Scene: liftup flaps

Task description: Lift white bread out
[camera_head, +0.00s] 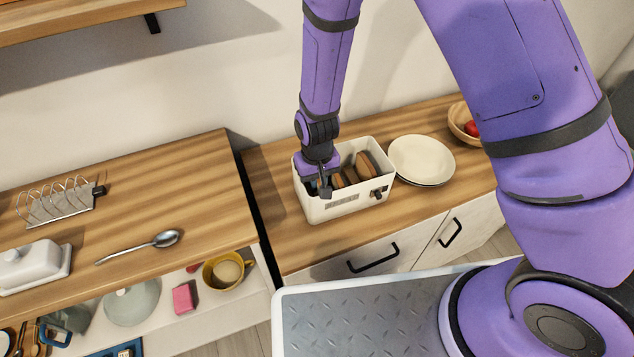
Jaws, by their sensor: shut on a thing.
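A white open-topped bread box like a toaster (345,206) stands on the right-hand wooden counter, with a dark knob on its front. Several brown-edged bread slices stand in it, one of them a round-topped slice (367,165) at the right. My gripper (325,191) reaches down into the left part of the box. It is shut on a bread slice there, mostly hidden by the fingers and the box wall. A slice (338,181) shows just right of the fingers. I cannot tell which slice is the white bread.
Stacked cream plates (421,160) stand close right of the box, with a wooden bowl (462,122) beyond. The left counter holds a wire toast rack (58,202), a spoon (140,246) and a white butter dish (34,266). A shelf (80,18) hangs at upper left.

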